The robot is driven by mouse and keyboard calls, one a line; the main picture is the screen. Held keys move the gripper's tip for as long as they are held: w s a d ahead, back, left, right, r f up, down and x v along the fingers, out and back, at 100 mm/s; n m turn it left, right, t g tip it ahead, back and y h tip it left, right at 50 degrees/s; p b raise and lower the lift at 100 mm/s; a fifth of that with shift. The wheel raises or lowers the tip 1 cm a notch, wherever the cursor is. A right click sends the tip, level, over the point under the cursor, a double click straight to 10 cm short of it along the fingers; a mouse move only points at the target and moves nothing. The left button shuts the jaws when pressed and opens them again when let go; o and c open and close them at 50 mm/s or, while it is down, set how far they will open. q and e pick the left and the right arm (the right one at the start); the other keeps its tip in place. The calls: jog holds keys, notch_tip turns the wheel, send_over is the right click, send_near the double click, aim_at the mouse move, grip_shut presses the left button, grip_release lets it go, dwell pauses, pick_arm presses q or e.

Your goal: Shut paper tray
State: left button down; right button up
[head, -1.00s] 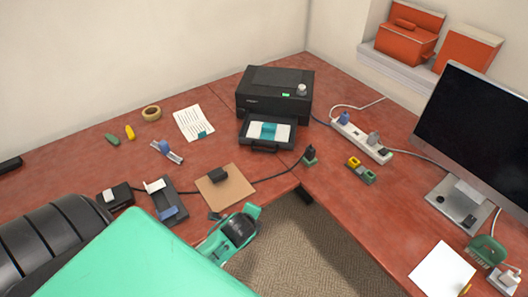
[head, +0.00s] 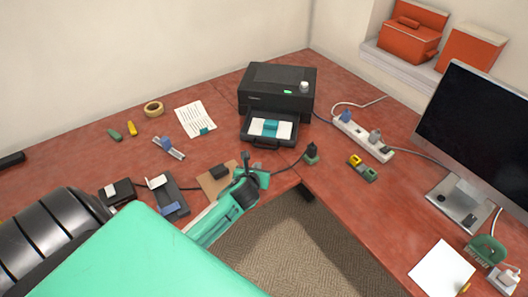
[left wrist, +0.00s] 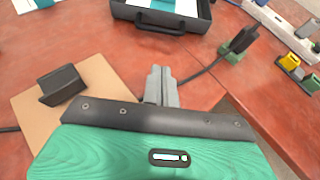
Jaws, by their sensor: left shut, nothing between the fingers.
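The black printer (head: 276,92) stands at the back corner of the red desk. Its paper tray (head: 261,142) sticks out at the front, holding white paper with a teal item on it. The tray also shows at the top of the left wrist view (left wrist: 160,25). My left gripper (head: 246,160) is shut and empty, over the desk in front of the tray and apart from it. Its grey fingers (left wrist: 160,85) point toward the tray in the left wrist view. My right gripper is not in view.
A brown board (head: 210,186) with a black block (head: 219,172) lies beside my left gripper. A black plug on a green base (head: 311,153) stands to its right, with a cable. A white power strip (head: 362,138) lies right of the printer. Desk between gripper and tray is mostly clear.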

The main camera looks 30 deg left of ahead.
pick_arm(q)
jog(key=x, duration=1.2)
jog(key=shift+w+r+p, duration=0.2)
jog(key=shift+p, duration=0.2)
jog(key=shift+w+a+f, duration=0.15)
jog(key=shift+w+a, duration=0.15)
jog(key=shift+w, duration=0.4)
